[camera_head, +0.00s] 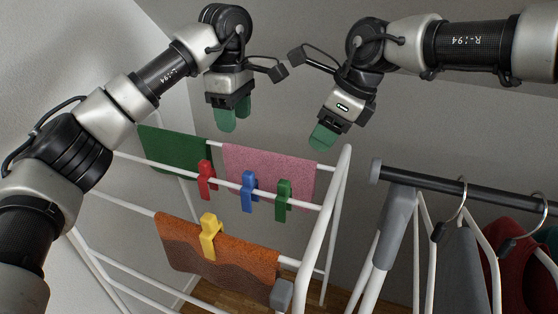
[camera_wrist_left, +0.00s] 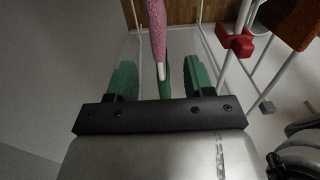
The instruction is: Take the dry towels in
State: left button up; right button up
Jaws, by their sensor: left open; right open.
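A white drying rack (camera_head: 335,215) carries a green towel (camera_head: 170,155) and a pink towel (camera_head: 270,175) on its back rail. A brown-orange patterned towel (camera_head: 245,268) hangs on a lower front rail with a yellow clothespin (camera_head: 209,235) on it. My left gripper (camera_head: 236,115) is open above the back rail, near the gap between green and pink. In the left wrist view the pink towel (camera_wrist_left: 153,18) and a narrow green strip (camera_wrist_left: 164,80) appear between its fingers (camera_wrist_left: 158,78), with no visible grip. My right gripper (camera_head: 322,138) is above the rack's right end; its fingertips point down.
Red (camera_head: 206,180), blue (camera_head: 248,190) and green (camera_head: 284,200) clothespins sit on the middle rail. A garment rail (camera_head: 460,188) with hangers and clothes stands at the right. A wall is close on the left.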

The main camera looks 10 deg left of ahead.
aim_at(306, 160)
pick_arm(q)
jog(key=shift+w+f, duration=0.1)
jog(key=shift+w, duration=0.35)
pick_arm(e)
jog(key=shift+w+a+f, duration=0.1)
jog(key=shift+w, duration=0.35)
pick_arm(q)
jog(key=shift+s+a, duration=0.1)
jog(key=shift+s, duration=0.25)
pick_arm(e)
jog(key=shift+s, duration=0.3)
pick_arm(q)
jog(key=f, duration=1)
jog(key=shift+w+f, duration=0.2)
jog(key=shift+f, duration=0.15)
pick_arm(e)
jog(key=x, duration=1)
jog(key=shift+w+a+f, duration=0.1)
jog(key=shift+a+f, duration=0.1)
jog(key=shift+f, duration=0.1)
pick_arm(q)
grip_shut()
pick_arm(e)
grip_shut()
